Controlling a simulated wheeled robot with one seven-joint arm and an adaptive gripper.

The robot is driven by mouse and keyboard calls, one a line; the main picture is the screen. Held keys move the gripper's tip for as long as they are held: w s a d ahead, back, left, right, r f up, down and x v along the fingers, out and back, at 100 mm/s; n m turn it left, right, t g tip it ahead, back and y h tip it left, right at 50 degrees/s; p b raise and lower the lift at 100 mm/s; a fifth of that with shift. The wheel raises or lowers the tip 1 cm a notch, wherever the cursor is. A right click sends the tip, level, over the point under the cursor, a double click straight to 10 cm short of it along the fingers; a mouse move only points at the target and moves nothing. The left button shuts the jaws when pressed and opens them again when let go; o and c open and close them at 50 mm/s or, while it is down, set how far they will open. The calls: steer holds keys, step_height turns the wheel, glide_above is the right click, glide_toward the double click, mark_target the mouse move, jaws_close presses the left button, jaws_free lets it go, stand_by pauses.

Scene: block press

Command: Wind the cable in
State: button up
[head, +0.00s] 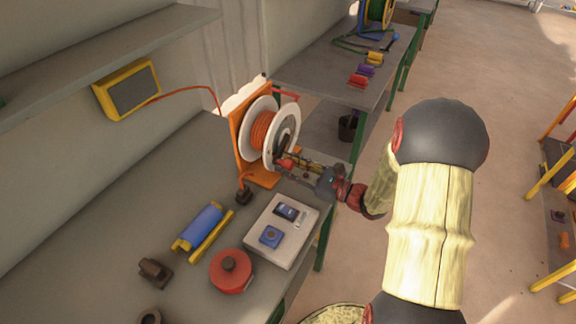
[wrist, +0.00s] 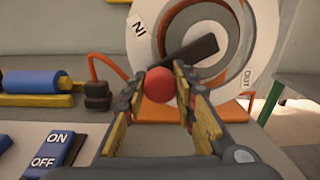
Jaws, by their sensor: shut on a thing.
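The cable reel has white round sides and orange cable (head: 261,129) wound between them, on an orange stand (head: 240,135) at the bench's far right. The white side (wrist: 230,42) in the wrist view carries the labels IN and OUT and a dark crank arm (wrist: 190,51). A red ball knob (wrist: 160,85) is at the crank's lower left end. My gripper (head: 289,163) is at the reel's crank side. In the wrist view my gripper (wrist: 160,92) is shut on the red knob between its two fingers. A dark plug (head: 243,195) sits at the cable's end near the stand's foot.
A white switch box (head: 283,248) with ON and OFF is close in front of the reel. A blue roller (head: 203,225) and a red round part (head: 231,270) lie left of it. A second bench (head: 310,78) stands behind.

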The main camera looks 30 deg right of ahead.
mark_target(275, 135)
jaws_close()
